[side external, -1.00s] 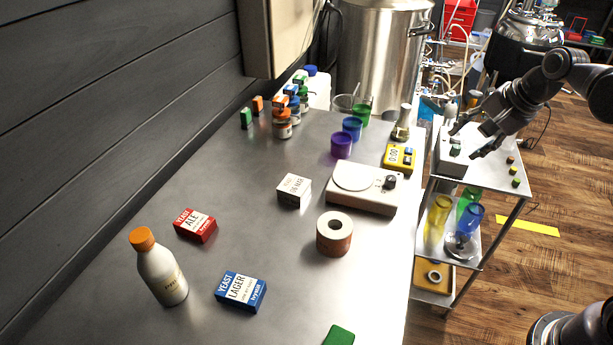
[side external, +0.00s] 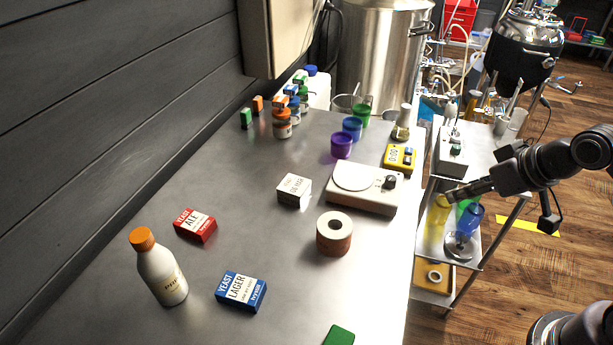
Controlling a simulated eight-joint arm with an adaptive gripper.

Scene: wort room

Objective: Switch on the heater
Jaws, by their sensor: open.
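A white plate device (side external: 348,199) with a round pale top and a black knob (side external: 390,182) sits near the right edge of the steel table. A grey control box (side external: 452,160) with a small green part (side external: 456,149) on its face stands on the cart at the right. No label marks either as the heater. My gripper (side external: 449,195) is open and seen side-on, so the gap between its fingers hardly shows. It points left, in front of the control box and right of the plate device, apart from the device. Nothing shows in its grip.
A yellow timer (side external: 399,157) and a flask (side external: 402,126) stand behind the plate device. The cart's lower shelf holds coloured cylinders (side external: 470,218). The table's right edge lies between gripper and device.

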